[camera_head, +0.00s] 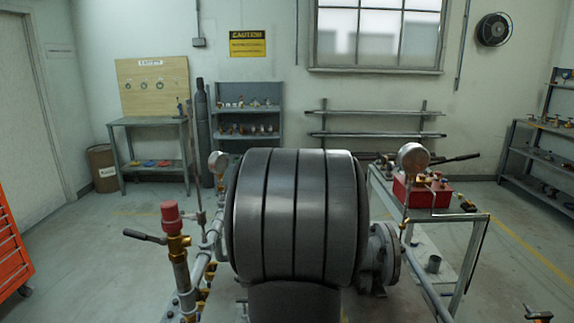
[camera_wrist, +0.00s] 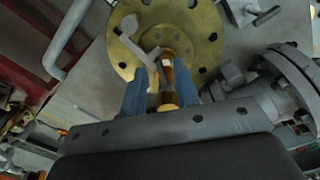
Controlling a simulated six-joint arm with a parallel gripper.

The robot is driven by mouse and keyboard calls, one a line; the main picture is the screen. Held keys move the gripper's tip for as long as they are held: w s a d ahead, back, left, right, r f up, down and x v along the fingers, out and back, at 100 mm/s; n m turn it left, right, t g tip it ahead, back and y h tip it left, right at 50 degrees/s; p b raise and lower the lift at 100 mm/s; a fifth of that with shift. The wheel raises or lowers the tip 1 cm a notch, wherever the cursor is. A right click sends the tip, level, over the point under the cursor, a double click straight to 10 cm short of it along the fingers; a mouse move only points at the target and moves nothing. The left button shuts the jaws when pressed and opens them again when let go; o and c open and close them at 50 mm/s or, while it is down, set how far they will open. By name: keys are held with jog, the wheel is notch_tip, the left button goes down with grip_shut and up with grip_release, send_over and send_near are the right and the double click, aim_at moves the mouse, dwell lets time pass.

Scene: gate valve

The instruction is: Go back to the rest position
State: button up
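In the wrist view, my gripper (camera_wrist: 168,72) has two blue fingers set apart. A narrow brass stem (camera_wrist: 168,98) with a pale end shows in the gap between them; I cannot tell whether the fingers touch it. Beyond the fingertips is a round brass flange (camera_wrist: 205,22) with bolt holes. A grey lever (camera_wrist: 130,42) lies across its left side, its lower end close to the left fingertip. In the head view, my gripper cannot be seen; a large dark banded body hides the middle of that view.
A grey bolted flange (camera_head: 384,255) is at right of centre, with a pressure gauge (camera_head: 413,156) above. A red-capped brass fitting (camera_head: 171,218) with a lever stands at left. A red box (camera_head: 420,190) sits on the right-hand bench. Grey pipework (camera_wrist: 68,35) passes the wrist view's upper left.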

notch_tip(320, 180, up, 17)
notch_tip(320, 180, down, 18)
jog(key=shift+r, duration=0.25)
notch_tip(320, 180, up, 18)
jog(key=n, duration=0.2)
jog(key=s+f+n+g+y, duration=0.1)
jog(key=s+f+n+g, duration=0.1)
jog(key=f, duration=0.4)
jog(key=s+f+n+g+y, duration=0.1)
jog(key=s+f+n, duration=0.2)
jog(key=f, duration=0.4)
jog(key=s+a+f+n+g+y, duration=0.1)
jog(key=s+f+n+g, duration=0.1)
jog(key=f, duration=0.4)
jog(key=shift+s+f+n+g, duration=0.35)
jog(key=shift+s+n, duration=0.45)
jog(key=shift+n, duration=0.6)
jog(key=shift+o, duration=0.2)
